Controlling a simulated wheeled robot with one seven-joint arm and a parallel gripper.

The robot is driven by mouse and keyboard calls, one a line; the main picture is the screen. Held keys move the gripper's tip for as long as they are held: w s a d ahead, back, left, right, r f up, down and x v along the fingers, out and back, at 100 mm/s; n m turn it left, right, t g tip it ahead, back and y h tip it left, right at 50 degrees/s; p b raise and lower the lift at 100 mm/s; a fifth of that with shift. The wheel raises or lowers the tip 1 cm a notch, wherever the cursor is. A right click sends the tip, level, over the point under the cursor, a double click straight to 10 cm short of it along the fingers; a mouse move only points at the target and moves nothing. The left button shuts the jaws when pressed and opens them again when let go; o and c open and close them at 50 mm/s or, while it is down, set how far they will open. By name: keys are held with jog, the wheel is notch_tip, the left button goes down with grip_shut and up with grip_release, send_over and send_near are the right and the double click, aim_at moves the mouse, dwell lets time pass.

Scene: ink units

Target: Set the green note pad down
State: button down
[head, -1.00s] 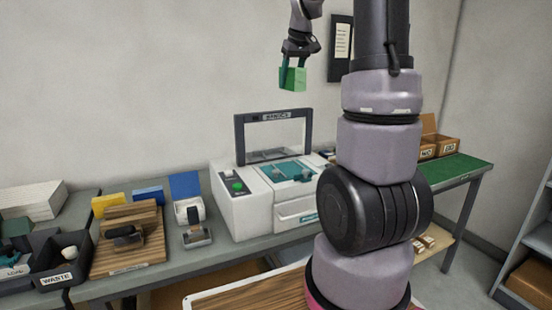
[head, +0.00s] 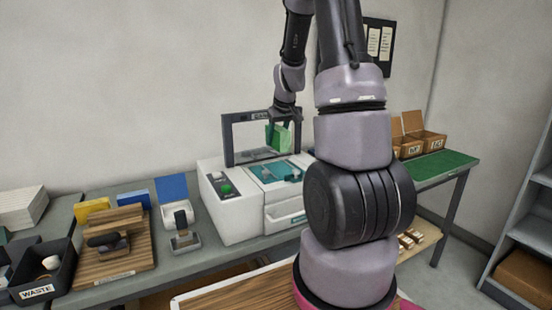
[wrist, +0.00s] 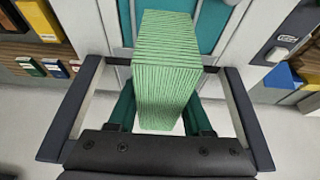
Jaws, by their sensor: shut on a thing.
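The green note pad (head: 279,137) is held by my gripper (head: 282,122) in the head view, in front of the machine's raised frame and above its teal bed. In the wrist view the pad (wrist: 166,70) is a thick green block with striped page edges. It sits between the two dark green fingers of my gripper (wrist: 163,118), which are shut on it. The pad is clear of any surface below, as far as I can tell.
The white machine (head: 232,208) with a teal bed (head: 275,171) stands on the grey bench. A wooden rack (head: 112,240), a waste bin (head: 45,275) and yellow (head: 92,210) and blue pads are left. A green mat (head: 450,165) and cartons (head: 425,142) are right.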

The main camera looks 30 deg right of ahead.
aim_at(274, 165)
notch_tip(274, 165, down, 7)
jog(key=shift+f, duration=0.15)
jog(key=shift+f, duration=0.1)
dwell(0.3)
jog(key=c, duration=0.6)
grip_release()
